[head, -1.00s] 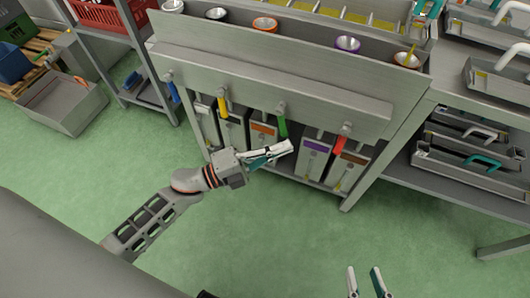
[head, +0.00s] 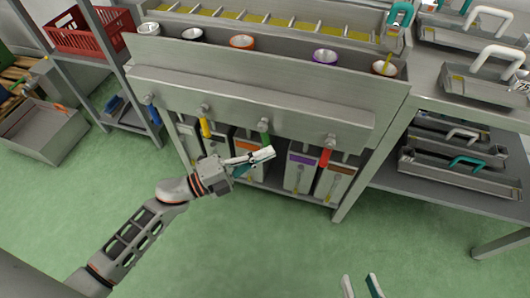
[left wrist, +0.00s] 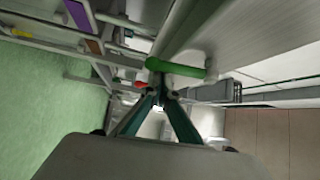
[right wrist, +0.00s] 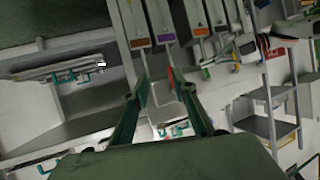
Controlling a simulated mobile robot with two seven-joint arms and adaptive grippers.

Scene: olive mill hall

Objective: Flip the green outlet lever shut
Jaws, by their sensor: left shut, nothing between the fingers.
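The green outlet lever (head: 264,132) hangs down from its tap on the front of the steel trough bench, between the yellow and red levers. In the left wrist view the green lever (left wrist: 178,70) lies across the picture just beyond the fingertips. My left gripper (head: 268,154) is shut and empty, with its tips close below the lever's lower end. I cannot tell whether they touch it. My left gripper also shows in the left wrist view (left wrist: 160,97). My right gripper (head: 360,286) is open and empty at the bottom edge, well away from the bench.
Blue (head: 153,114), yellow (head: 205,128) and red (head: 326,156) levers hang along the same bench front. Containers with coloured labels stand below. A shelf with trays (head: 465,170) is at right, a red crate (head: 88,32) at left. The green floor in front is clear.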

